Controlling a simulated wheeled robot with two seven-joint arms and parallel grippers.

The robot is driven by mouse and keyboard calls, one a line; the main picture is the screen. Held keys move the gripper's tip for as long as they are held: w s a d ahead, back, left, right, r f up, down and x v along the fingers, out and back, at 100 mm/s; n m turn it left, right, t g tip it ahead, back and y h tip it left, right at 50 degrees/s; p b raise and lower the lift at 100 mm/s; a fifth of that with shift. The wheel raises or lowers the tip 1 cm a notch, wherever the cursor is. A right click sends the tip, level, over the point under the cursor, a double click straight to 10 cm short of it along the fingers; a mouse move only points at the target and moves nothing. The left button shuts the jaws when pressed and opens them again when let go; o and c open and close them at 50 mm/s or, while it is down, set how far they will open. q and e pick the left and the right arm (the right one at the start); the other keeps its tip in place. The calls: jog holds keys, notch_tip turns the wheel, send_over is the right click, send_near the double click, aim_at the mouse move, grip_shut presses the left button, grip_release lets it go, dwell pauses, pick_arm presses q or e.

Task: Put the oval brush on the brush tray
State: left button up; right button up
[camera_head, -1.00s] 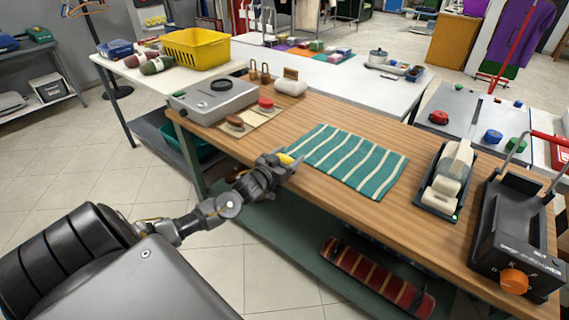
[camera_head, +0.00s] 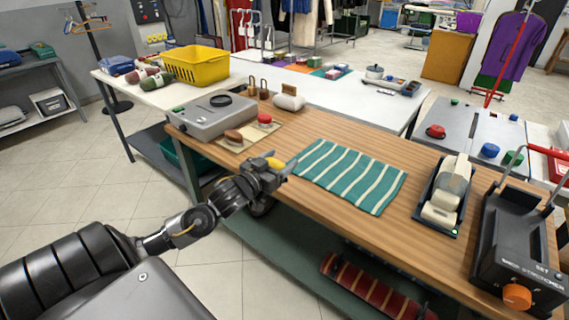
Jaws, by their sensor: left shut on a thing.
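My left gripper (camera_head: 279,166) is shut on a small yellow thing, which I take for the oval brush (camera_head: 275,163). It is held over the near edge of the wooden table, left of the striped cloth. The fingers hide part of it. The brush tray (camera_head: 249,133), a flat beige one, lies further back on the table, beyond the gripper and to its left. A brown brush (camera_head: 233,136) and a red-topped brush (camera_head: 264,119) lie on it. My right gripper is not in view.
A teal striped cloth (camera_head: 352,174) lies right of my gripper. A black device with an orange knob (camera_head: 517,297) stands at the right end. Bare wood (camera_head: 285,143) lies between tray and cloth.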

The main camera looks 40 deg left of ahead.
pick_arm(q)
jog(key=s+d+r, duration=0.2)
jog(key=s, duration=0.3)
jog(key=shift+s+d+r, duration=0.15)
jog(key=shift+s+r, duration=0.2)
